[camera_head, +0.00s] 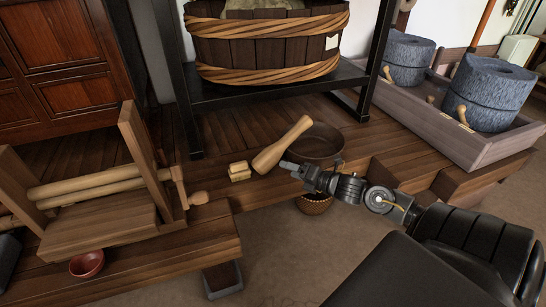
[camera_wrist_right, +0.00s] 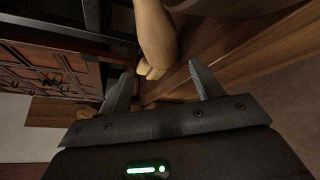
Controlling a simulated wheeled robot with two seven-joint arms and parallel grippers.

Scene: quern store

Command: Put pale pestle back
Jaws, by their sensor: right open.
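The pale pestle (camera_head: 281,147) is a wooden club with a thick end at lower left and a thin handle rising to the right. It lies tilted beside a dark round bowl (camera_head: 318,145); I cannot tell whether it rests on the rim. My right gripper (camera_head: 290,167) is open and empty, close to the pestle's thick end on its near side. In the right wrist view, the pestle (camera_wrist_right: 157,32) shows beyond the open fingers (camera_wrist_right: 160,75), not between them. My left gripper is not in view.
A basket (camera_head: 314,204) is below my gripper. A dark stand (camera_head: 275,91) holds a banded tub (camera_head: 265,45). Stone querns (camera_head: 490,90) fill a trough at right.

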